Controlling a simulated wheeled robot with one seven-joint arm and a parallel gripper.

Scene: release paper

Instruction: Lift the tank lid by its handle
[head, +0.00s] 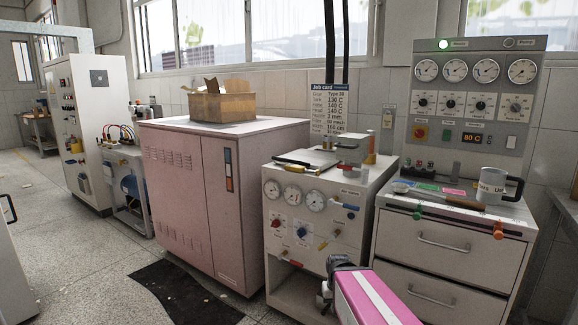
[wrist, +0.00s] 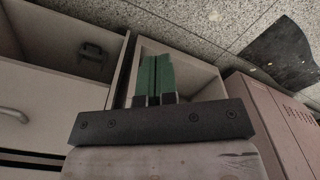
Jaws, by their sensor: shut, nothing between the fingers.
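My gripper (wrist: 157,78) shows in the wrist view, its two green fingers side by side and shut with nothing between them. Below the fingers in that view is a pale open-topped space with raised walls. A small dark handle-like part (wrist: 90,50) sits on a pale recessed surface left of the fingers, apart from them. I cannot tell whether it belongs to the tank lid.
A white drawer unit (head: 450,262) with a mug (head: 492,185) on top stands at right. A pink cabinet (head: 185,200) carrying a cardboard box (head: 222,103) stands at left. A dark mat (head: 185,295) lies on the floor. Open floor is at left.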

